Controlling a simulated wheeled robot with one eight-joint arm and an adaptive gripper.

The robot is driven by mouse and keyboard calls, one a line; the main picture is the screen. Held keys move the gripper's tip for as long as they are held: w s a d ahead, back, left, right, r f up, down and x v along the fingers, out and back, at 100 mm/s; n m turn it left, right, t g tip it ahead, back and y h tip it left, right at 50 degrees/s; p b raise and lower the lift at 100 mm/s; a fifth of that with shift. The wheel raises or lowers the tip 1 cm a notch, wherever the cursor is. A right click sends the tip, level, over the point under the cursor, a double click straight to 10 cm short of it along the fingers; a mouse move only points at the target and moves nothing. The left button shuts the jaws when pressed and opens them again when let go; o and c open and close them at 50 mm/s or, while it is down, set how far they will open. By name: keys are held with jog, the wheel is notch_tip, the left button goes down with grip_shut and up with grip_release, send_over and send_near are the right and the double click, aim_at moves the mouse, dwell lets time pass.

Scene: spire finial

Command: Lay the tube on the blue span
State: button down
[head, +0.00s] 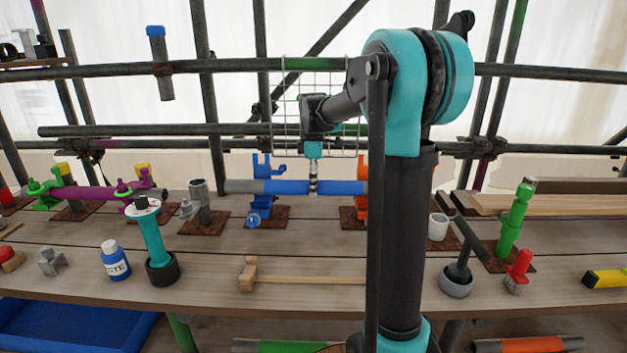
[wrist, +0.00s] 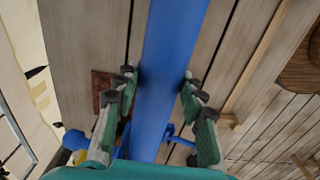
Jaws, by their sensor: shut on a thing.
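A long tube (head: 285,187), blue with a grey left end, lies level across the middle of the head view. My gripper (head: 313,178) reaches down over its middle. In the wrist view the fingers sit on both sides of the blue tube (wrist: 168,60) and are shut on it. A blue stand (head: 265,212) with an upright hook is by the tube's left part. An orange stand (head: 362,196) is at its right end, partly hidden by my arm. I cannot tell whether the tube touches either stand. No separate blue span is clearly visible.
On the bench are a teal-handled tool (head: 152,240), a glue bottle (head: 115,261), a wooden mallet (head: 290,277) and a white cup (head: 437,227). Purple pipework (head: 95,192) stands left, a green post (head: 513,222) right. Scaffold bars and a wire mesh rise behind.

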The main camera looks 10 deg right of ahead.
jog(key=shift+f, duration=1.65)
jog(key=shift+c, duration=1.2)
grip_release()
jog(key=shift+r, duration=4.5)
